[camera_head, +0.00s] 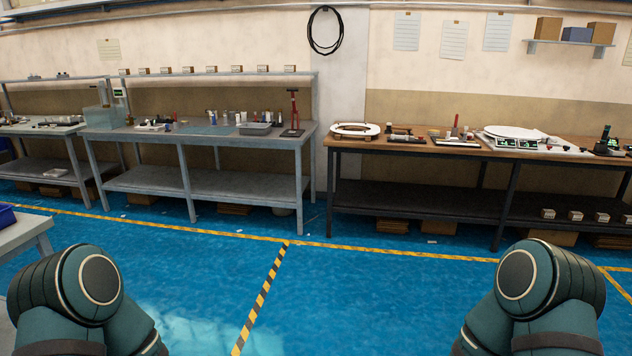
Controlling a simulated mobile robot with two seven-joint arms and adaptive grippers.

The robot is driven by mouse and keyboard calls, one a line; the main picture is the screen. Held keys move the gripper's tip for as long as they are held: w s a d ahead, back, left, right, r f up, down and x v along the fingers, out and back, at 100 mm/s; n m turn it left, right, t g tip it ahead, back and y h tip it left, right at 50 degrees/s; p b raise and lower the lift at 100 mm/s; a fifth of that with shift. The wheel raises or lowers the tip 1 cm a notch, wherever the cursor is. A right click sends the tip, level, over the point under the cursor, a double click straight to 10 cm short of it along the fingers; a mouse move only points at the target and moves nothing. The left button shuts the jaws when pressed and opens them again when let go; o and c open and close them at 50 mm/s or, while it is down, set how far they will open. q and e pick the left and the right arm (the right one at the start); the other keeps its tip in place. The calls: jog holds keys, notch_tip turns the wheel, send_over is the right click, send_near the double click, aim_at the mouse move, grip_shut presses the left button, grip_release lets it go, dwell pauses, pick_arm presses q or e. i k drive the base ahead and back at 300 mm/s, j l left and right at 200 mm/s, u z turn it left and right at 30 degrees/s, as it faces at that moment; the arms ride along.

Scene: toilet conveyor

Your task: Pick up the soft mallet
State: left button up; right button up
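I cannot make out the soft mallet for certain; the tools on the benches are small and far off. On the wooden-topped bench (365,144), a dark elongated item (406,138) lies right of a white ring-shaped seat (355,129). A red upright item (455,126) stands farther right. On the grey bench (200,139), a red and black upright tool or stand (293,112) is near the right end. Only upper parts of my two arms show at the lower corners; neither gripper is in view.
Open blue floor with yellow-black tape (265,295) lies between me and the benches. A white lid-like piece (514,132) is on the wooden bench. A grey table corner with a blue bin (6,215) is at the left. Cardboard boxes (392,226) sit under the benches.

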aim_at(389, 126)
jog(key=i, duration=2.95)
jog(key=i+z, duration=0.1)
jog(key=i, duration=0.6)
jog(key=i+j+z, duration=0.1)
jog(key=i, duration=0.65)
jog(key=i+j+z, duration=0.2)
jog(key=l+u, duration=0.3)
jog(key=l, duration=0.4)
jog(key=l+u, duration=0.3)
jog(key=l, duration=0.45)
jog(key=i, duration=0.05)
